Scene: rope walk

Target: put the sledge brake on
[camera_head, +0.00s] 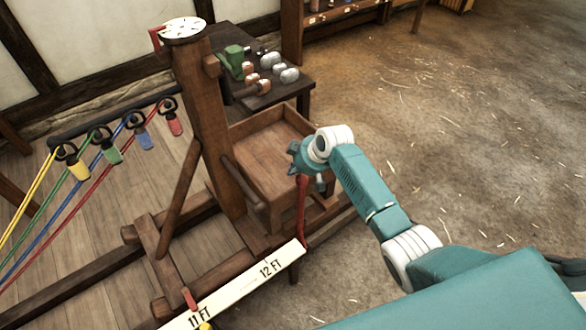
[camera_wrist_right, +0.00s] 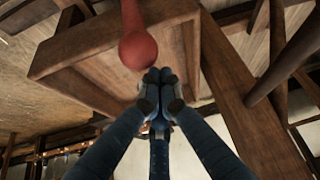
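The sledge is a wooden frame with a thick post (camera_head: 205,130) and an open wooden box (camera_head: 268,150). A red lever (camera_head: 301,212), which looks like the brake, stands nearly upright at the box's near right corner, by the end of the measuring board. My right gripper (camera_head: 306,168) is at the top of this lever, partly hidden by my wrist. In the right wrist view its fingertips (camera_wrist_right: 160,78) are together and look empty. The lever's round red knob (camera_wrist_right: 137,48) is just beyond and left of them; whether they touch is unclear. My left gripper is not in view.
A white measuring board (camera_head: 235,288) marked 11 FT and 12 FT runs along the sledge track. Coloured strands hang from hooks on a dark bar (camera_head: 110,120) at left. A dark table (camera_head: 280,92) with bobbins stands behind the box. The floor at right is clear.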

